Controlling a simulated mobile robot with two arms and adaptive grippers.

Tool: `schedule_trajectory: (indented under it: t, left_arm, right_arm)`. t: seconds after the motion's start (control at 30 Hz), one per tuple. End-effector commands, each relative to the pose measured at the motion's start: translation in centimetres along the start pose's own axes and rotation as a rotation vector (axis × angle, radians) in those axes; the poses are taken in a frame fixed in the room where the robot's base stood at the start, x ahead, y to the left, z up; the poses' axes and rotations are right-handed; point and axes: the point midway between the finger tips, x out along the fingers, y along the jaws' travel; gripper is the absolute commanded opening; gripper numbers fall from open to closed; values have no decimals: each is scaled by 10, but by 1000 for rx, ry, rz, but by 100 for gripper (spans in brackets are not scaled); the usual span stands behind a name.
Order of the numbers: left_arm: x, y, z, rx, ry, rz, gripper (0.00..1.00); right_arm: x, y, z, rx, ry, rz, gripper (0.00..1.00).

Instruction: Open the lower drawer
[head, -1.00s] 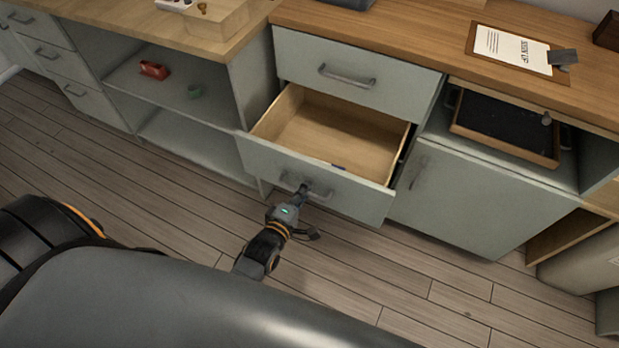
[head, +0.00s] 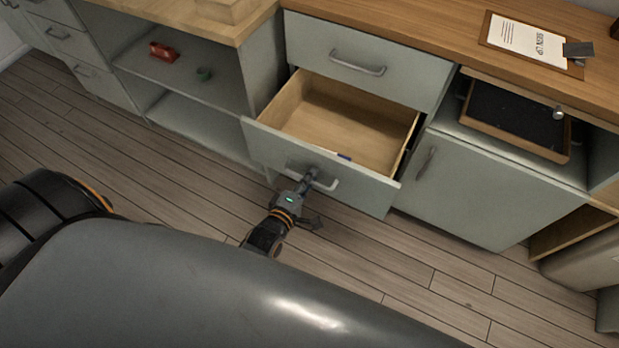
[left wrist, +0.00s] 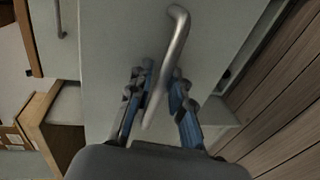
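The lower drawer (head: 330,176) is pulled well out of its cabinet, so its pale wooden inside shows in the head view. My left gripper (head: 310,178) is at the bar handle (head: 332,186) on the drawer's grey-green front. In the left wrist view the drawer front (left wrist: 115,35) faces the camera. The metal handle (left wrist: 176,45) runs between the two blue-padded fingers of my left gripper (left wrist: 161,80), with narrow gaps beside it, so the gripper looks open around the handle. My right gripper is not in view.
The shut upper drawer (head: 360,50) is above. To the right are a cabinet door (head: 490,190) and a dark tray (head: 515,118). The wooden floor (head: 400,250) in front is clear.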

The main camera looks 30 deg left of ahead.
Motion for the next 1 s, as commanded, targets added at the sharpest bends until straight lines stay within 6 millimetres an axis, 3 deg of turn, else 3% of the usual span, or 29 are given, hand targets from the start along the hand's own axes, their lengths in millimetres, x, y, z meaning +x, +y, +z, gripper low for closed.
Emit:
schedule_trajectory:
  t: [0.17,0.6,0.77,1.0]
  left_arm:
    - [-20,-2,0,1,0,-4,20]
    - [-105,-1,0,1,0,-2,20]
    - [-117,0,0,0,0,1,20]
    - [-119,0,0,0,0,2,20]
  right_arm:
    - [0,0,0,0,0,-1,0]
    - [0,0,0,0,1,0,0]
    - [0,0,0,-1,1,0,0]
    - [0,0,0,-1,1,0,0]
